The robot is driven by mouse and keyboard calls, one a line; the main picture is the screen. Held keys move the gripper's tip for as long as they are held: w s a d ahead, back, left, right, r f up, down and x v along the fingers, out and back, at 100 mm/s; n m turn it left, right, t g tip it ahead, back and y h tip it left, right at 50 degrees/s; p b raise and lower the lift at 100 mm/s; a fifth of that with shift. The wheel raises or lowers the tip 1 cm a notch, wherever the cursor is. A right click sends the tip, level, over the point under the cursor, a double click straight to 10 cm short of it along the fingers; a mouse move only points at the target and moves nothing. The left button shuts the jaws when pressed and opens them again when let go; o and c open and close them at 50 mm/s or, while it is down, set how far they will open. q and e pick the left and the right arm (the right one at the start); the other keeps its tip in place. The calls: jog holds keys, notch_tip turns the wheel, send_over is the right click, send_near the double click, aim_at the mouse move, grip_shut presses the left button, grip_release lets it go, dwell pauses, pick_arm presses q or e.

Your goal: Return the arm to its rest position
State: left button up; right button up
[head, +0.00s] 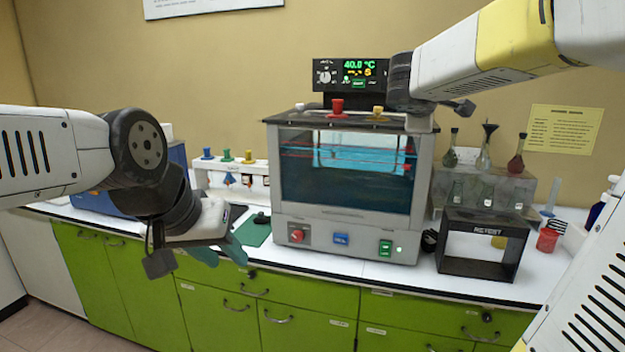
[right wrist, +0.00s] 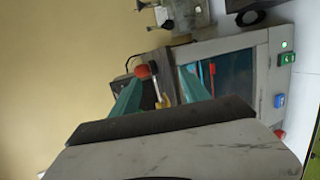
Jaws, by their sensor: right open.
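My left gripper (head: 225,258) hangs in front of the counter at the left in the head view. Its teal fingers look apart, with nothing visible between them. My right arm reaches in from the upper right, and its wrist is over the top right corner of the heated bath (head: 345,215). The right fingers are hidden in the head view. In the right wrist view my right gripper (right wrist: 160,84) is open, its teal fingers spread. A red-topped stopper (right wrist: 144,71) on the bath's lid shows between them; I cannot tell the distance.
The bath holds blue liquid behind glass. A black-framed box (head: 482,244) and a stand with flasks (head: 484,190) are at its right. A rack with coloured stoppers (head: 230,178) stands at its left. A green mat (head: 253,230) lies on the white counter (head: 325,260).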

jog(key=s+a+f+m+g+y, duration=0.1)
jog(key=s+f+m+g+y, duration=0.2)
jog(key=s+f+m+g, duration=0.7)
jog(key=s+a+f+m+t+y, duration=0.1)
jog(key=s+a+f+y, duration=0.2)
jog(key=s, duration=0.5)
jog(key=s+a+f+m+t+y, duration=0.1)
jog(key=s+a+f+t+y, duration=0.1)
jog(key=s+a+f, duration=0.3)
jog(key=s+a, duration=0.2)
jog(key=s, duration=0.1)
jog(key=shift+f+m+y, duration=0.3)
jog(key=shift+y, duration=0.1)
